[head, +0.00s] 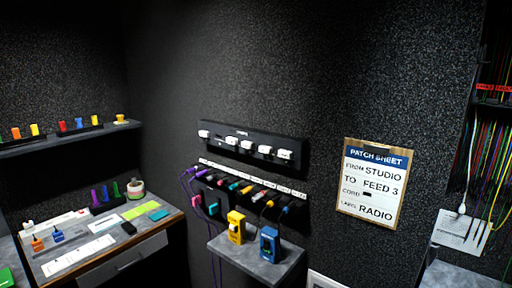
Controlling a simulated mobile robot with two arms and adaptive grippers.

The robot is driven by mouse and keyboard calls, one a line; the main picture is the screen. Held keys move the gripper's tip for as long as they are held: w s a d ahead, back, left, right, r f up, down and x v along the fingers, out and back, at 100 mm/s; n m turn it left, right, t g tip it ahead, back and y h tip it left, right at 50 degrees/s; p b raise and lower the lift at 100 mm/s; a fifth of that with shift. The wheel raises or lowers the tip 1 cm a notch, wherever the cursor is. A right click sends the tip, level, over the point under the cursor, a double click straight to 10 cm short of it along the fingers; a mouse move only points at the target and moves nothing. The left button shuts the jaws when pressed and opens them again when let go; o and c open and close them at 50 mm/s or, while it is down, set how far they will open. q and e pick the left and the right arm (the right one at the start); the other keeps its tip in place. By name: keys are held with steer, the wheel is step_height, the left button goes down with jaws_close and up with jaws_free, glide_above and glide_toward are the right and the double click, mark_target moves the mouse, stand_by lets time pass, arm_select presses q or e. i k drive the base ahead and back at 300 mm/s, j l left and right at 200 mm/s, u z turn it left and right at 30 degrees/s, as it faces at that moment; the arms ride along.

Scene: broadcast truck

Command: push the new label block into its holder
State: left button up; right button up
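A black panel (294,143) on the back wall carries a row of small white blocks, such as the one at the left end (204,134) and the one at the right end (284,155). A dark gap shows between the left-end block and the one after it. I cannot read the blocks or tell which is the new label block. A patch sheet (374,186) on the wall reads from STUDIO to FEED 3, label RADIO. Neither of my grippers is in view.
Below the panel is a white-labelled patch strip (250,179) with coloured plugs. A small grey shelf (262,262) holds a yellow device (236,227) and a blue device (269,245). A cluttered desk (160,231) stands left. Cables hang at far right.

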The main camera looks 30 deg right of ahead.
mark_target(245, 144)
steer(key=z, duration=3.5)
steer(key=u, duration=2.6)
steer(key=i+j, duration=0.15)
steer(key=j, duration=0.25)
steer(key=i+j+z, duration=0.1)
steer(key=j, duration=0.3)
steer(key=i+j, duration=0.15)
steer(key=j, duration=0.3)
steer(key=i+j, duration=0.15)
steer(key=j, duration=0.25)
steer(key=i+j+z, duration=0.1)
steer(key=j, duration=0.3)
steer(key=i+j, duration=0.15)
steer(key=j, duration=0.3)
steer(key=i+j+z, duration=0.1)
steer(key=j, duration=0.35)
